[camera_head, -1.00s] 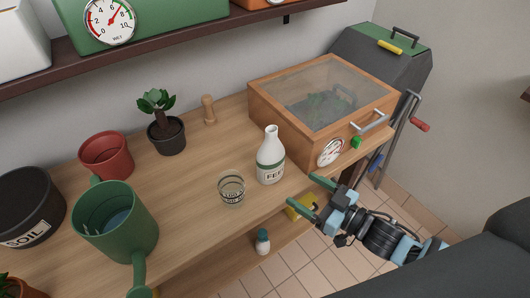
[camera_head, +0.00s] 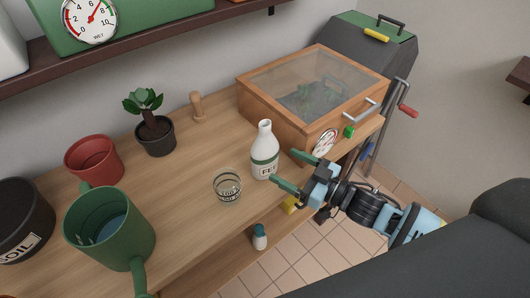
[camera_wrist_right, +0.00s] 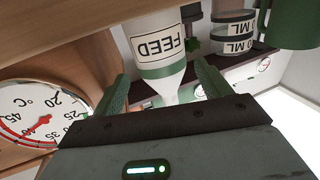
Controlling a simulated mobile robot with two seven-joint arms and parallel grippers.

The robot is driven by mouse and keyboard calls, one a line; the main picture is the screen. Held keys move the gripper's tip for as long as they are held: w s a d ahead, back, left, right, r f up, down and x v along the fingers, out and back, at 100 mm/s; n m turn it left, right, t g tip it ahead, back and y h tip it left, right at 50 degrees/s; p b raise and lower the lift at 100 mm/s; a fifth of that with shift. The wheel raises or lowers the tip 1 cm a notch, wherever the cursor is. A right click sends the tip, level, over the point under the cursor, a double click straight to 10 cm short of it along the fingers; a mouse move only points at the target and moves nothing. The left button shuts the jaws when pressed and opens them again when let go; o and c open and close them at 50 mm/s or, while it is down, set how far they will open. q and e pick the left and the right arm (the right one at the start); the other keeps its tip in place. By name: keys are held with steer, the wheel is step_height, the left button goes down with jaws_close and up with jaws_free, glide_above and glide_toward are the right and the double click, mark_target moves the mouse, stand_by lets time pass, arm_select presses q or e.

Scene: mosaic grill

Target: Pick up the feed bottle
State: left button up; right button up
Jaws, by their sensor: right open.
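The feed bottle (camera_head: 265,152) is white with a green band and the label "FEED". It stands upright on the wooden bench, in front of the glass-topped wooden box. My right gripper (camera_head: 294,169) is open, with its green fingers pointing toward the bottle from the right. In the right wrist view the bottle (camera_wrist_right: 160,45) appears upside down between and beyond the two open fingers (camera_wrist_right: 160,88). I cannot tell whether a finger touches it. My left gripper is not in view.
A measuring glass (camera_head: 227,186) stands just left of the bottle. The wooden box (camera_head: 270,112) with a dial (camera_head: 324,143) is close behind and right. A green watering can (camera_head: 110,228), red pot (camera_head: 94,160) and potted plant (camera_head: 155,138) stand farther left.

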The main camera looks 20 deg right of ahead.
mark_target(275, 159)
steer(key=x, duration=0.4)
steer(key=shift+w+r, duration=0.1)
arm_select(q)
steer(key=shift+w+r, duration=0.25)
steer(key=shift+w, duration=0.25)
arm_select(e)
steer(key=shift+w+a, duration=0.35)
steer(key=c, duration=0.8)
steer(key=shift+c, duration=1.2)
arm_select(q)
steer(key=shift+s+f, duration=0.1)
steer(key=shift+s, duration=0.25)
arm_select(e)
steer(key=shift+r, duration=0.1)
